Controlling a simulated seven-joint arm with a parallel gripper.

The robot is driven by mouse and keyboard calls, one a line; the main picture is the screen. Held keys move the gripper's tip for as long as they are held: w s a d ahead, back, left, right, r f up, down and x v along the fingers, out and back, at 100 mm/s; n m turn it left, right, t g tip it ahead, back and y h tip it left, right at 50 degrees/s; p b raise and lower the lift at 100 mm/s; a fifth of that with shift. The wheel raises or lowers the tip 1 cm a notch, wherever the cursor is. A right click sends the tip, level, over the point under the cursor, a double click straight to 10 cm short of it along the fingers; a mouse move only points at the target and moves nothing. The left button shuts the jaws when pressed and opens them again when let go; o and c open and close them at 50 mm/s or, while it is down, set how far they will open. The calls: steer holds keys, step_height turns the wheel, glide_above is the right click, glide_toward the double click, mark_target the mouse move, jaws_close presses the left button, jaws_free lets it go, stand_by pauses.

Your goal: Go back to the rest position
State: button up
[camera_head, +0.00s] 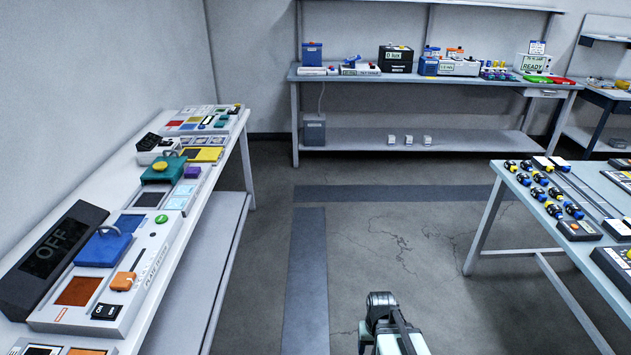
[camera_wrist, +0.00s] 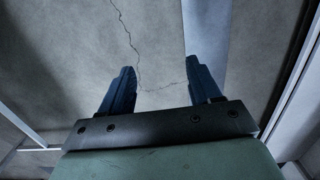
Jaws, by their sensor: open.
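My gripper (camera_wrist: 158,85) shows in the wrist view with its two dark blue fingers spread wide apart. Nothing is between them. Behind them is bare grey floor with a thin crack. In the head view part of my arm shows at the bottom, right of the middle, over the open floor between the benches. The fingertips cannot be made out there.
A left bench (camera_head: 208,200) holds the dark OFF display (camera_head: 50,250), a blue-lidded device (camera_head: 103,247) and a green one (camera_head: 163,170). A right table (camera_head: 507,190) holds several small dark bottles. A back bench (camera_head: 470,79) carries boxes. The middle floor (camera_head: 400,240) is clear.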

steer(key=s+f+g, duration=0.3)
steer(key=s+f, duration=0.5)
steer(key=s, duration=0.5)
steer(key=s+f+g, duration=0.3)
steer(key=s+f, duration=0.6)
steer(key=s, duration=0.5)
stand_by(0.6)
